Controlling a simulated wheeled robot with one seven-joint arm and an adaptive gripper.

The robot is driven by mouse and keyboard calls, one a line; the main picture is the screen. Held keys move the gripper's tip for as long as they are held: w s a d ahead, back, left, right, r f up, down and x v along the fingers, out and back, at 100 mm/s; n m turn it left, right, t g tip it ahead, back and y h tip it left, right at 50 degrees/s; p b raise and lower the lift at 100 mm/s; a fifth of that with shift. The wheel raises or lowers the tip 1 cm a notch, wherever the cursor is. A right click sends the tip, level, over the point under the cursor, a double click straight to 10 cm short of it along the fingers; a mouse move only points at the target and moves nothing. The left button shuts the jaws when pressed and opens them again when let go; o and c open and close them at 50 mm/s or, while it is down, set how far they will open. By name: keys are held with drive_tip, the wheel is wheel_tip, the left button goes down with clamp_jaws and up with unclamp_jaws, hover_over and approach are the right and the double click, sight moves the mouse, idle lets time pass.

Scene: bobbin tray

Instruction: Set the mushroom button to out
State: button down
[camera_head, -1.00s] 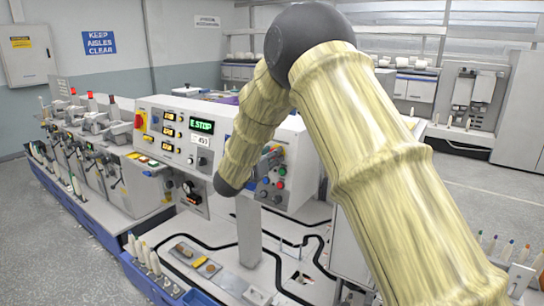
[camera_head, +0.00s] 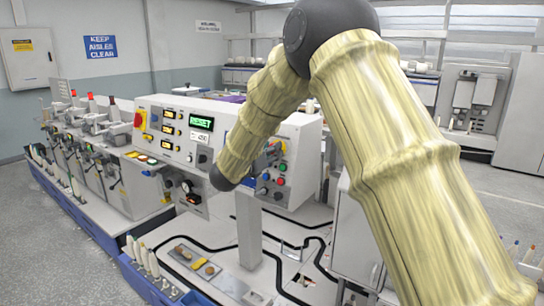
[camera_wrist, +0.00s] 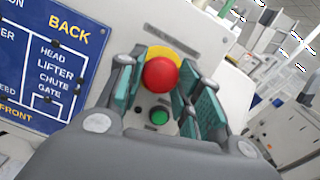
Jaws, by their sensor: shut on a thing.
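The red mushroom button (camera_wrist: 161,74) sits on a yellow round plate on the light control panel in the wrist view. My gripper (camera_wrist: 160,84) has its teal fingers on either side of the red cap, closed on it. Whether the cap stands in or out is hard to tell from this angle.
A green button (camera_wrist: 159,117) sits just below the mushroom button. A blue label plate (camera_wrist: 55,55) is to the left. In the head view, the console (camera_head: 172,140) carries a lit green display (camera_head: 201,122) and a red knob on yellow (camera_head: 140,119). Several bobbins stand at the lower left.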

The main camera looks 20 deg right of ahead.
drive_tip(key=shift+a, duration=0.1)
drive_tip(key=c, duration=1.3)
unclamp_jaws()
drive_tip(key=o, duration=0.3)
drive_tip(key=shift+s+a+r, duration=0.1)
drive_tip(key=shift+s+a, duration=0.1)
drive_tip(key=shift+o, duration=0.2)
drive_tip(key=shift+w+d, duration=0.1)
drive_tip(key=shift+d, duration=0.05)
drive_tip(key=v, duration=1.2)
